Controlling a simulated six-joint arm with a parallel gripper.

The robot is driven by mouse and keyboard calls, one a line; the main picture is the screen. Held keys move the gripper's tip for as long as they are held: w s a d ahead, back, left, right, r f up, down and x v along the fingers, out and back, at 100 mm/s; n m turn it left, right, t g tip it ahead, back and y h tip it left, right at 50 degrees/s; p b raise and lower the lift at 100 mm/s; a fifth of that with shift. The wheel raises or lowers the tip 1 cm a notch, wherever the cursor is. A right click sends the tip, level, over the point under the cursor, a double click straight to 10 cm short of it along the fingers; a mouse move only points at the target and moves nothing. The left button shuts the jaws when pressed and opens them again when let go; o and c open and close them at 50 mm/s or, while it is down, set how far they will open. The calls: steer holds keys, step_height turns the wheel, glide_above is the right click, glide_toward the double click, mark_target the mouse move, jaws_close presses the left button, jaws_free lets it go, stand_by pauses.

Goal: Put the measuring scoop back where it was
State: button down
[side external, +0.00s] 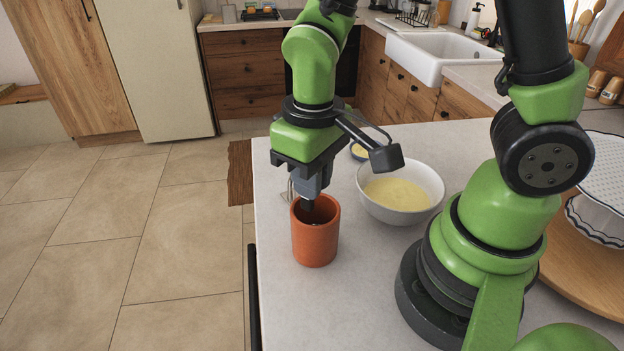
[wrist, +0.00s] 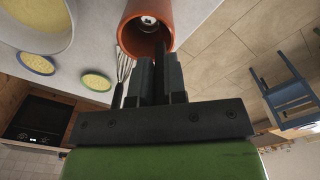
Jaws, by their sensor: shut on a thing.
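A terracotta-coloured cup (side external: 315,245) stands upright on the light counter; in the wrist view its open mouth (wrist: 133,38) is just past my fingertips. My gripper (side external: 308,205) points down with its fingertips at the cup's mouth. It also shows in the wrist view (wrist: 160,65), with its fingers close together on something. The measuring scoop is mostly hidden; a small metallic part inside the cup (wrist: 148,21) looks like a piece of it. I cannot tell whether it touches the cup's bottom.
A white bowl (side external: 432,197) of yellow contents stands right of the cup. Two small dishes, one blue-rimmed (wrist: 22,66) and one green-rimmed (wrist: 97,91), and a whisk (wrist: 122,66) lie close by. The counter's left edge is near the cup.

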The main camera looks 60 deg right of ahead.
steer(key=shift+f, duration=0.45)
steer(key=c, duration=1.2)
jaws_free()
steer(key=shift+o, duration=0.2)
step_height(320, 180, up, 11)
steer(key=shift+r, duration=0.1)
steer(key=s+d+r+m+t+y, duration=0.2)
steer(key=s+d+r+m+t, duration=0.1)
steer(key=s+t, duration=0.4)
steer(key=shift+s+d+r+m, duration=0.3)
steer(key=shift+r+m, duration=0.2)
steer(key=shift+r, duration=0.85)
